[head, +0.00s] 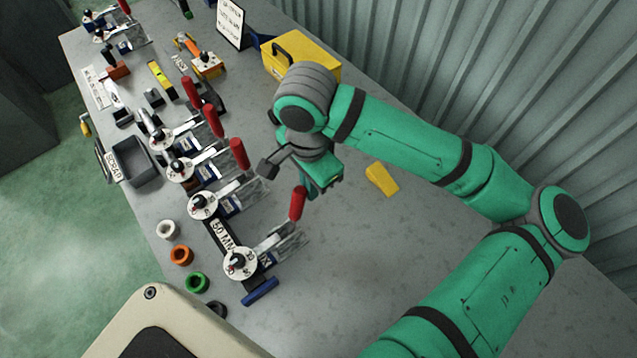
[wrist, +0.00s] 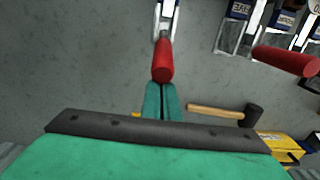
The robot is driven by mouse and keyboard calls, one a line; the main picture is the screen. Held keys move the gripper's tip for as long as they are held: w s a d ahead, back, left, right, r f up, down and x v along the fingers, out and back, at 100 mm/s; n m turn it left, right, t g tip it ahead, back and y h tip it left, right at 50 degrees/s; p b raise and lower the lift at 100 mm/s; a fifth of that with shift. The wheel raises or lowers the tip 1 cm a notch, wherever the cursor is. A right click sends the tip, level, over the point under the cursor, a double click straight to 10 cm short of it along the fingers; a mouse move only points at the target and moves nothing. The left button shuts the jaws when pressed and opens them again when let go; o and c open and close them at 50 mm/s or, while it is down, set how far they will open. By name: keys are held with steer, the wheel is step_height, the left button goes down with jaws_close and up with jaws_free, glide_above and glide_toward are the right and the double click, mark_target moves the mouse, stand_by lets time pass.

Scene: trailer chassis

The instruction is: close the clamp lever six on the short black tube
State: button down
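The nearest clamp (head: 240,262) in the head view stands at the table's front, its blue label partly legible and ending in X. Its red lever handle (head: 297,203) is raised and slants toward my gripper. In the wrist view this red handle (wrist: 163,60) points at my fingertips. A black piece marked 50 MM (head: 222,236) runs beside this clamp; I cannot tell whether it is the short black tube. My gripper (head: 318,188) is just beyond the handle's end. In the wrist view my gripper's fingers (wrist: 161,88) are together with only a thin dark line between; no handle shows between them.
Other red-handled clamps (head: 203,205) line up behind; one labelled FIVE (wrist: 240,10) is at upper right in the wrist view. A hammer (wrist: 235,113) lies near my gripper. A yellow block (head: 382,179) and yellow toolbox (head: 302,56) are on the table. Coloured rings (head: 181,255) line the left edge.

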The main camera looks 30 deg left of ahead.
mark_target(303, 188)
steer(key=shift+s, duration=0.15)
steer(key=shift+s+a+r, duration=0.1)
steer(key=shift+s+a, duration=0.05)
steer(key=shift+s, duration=0.3)
steer(key=shift+s+a+r, duration=0.1)
steer(key=shift+s+a, duration=0.05)
steer(key=shift+s, duration=0.3)
steer(key=shift+w+r, duration=0.15)
steer(key=shift+r, duration=0.85)
steer(key=shift+w+r, duration=0.1)
steer(key=shift+r, duration=0.85)
steer(key=shift+s+d+r, duration=0.1)
steer(key=shift+r, duration=0.65)
steer(key=shift+s+r, duration=0.1)
steer(key=shift+r, duration=1.15)
